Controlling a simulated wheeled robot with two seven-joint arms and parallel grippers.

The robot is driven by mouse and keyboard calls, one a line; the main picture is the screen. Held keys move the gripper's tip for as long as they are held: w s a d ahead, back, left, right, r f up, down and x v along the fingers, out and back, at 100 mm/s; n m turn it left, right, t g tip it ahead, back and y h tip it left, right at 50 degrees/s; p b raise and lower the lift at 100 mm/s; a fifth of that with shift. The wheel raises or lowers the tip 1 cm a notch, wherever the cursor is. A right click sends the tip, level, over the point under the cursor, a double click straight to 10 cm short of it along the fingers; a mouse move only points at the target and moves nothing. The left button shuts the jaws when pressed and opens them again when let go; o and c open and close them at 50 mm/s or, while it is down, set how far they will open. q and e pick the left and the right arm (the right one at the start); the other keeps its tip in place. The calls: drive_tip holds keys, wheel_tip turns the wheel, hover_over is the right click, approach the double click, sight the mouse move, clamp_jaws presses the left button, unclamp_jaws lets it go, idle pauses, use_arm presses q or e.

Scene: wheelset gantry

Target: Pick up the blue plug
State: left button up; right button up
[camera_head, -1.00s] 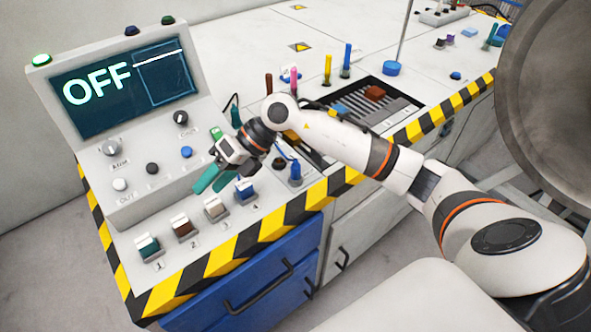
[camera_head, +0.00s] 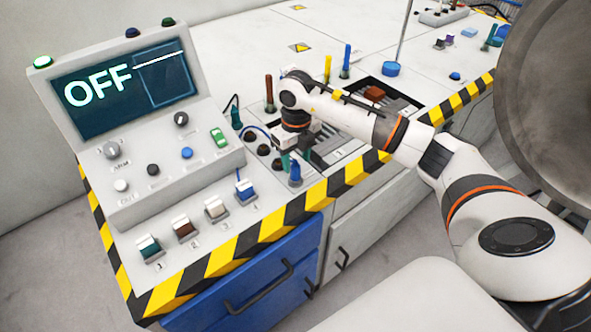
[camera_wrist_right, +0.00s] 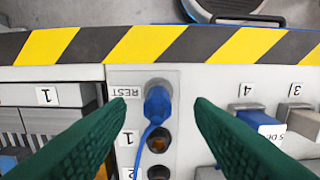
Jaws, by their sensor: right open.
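The blue plug (camera_head: 295,170) stands near the striped front edge of the bench. In the right wrist view, the blue plug (camera_wrist_right: 157,104) sits in the holder marked REST, with a blue cable running from it. My right gripper (camera_head: 296,155) is just behind and above the plug. Its fingertips are hard to make out in the head view. In the right wrist view, the green fingers of my right gripper (camera_wrist_right: 160,106) are apart, one on each side of the plug, with gaps and no visible contact. My left gripper is out of view.
A row of numbered switches (camera_head: 216,208) lies left of the plug. Dark round sockets (camera_wrist_right: 157,139) line up behind it. The console with the OFF screen (camera_head: 125,85) stands at the left. A slotted tray (camera_head: 335,140) is on the right, and upright coloured pegs (camera_head: 347,60) stand behind.

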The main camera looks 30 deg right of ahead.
sight(295, 170)
drive_tip(key=f, duration=0.5)
drive_tip(key=shift+w+d+f+p, duration=0.1)
drive_tip(key=shift+w+p, duration=0.25)
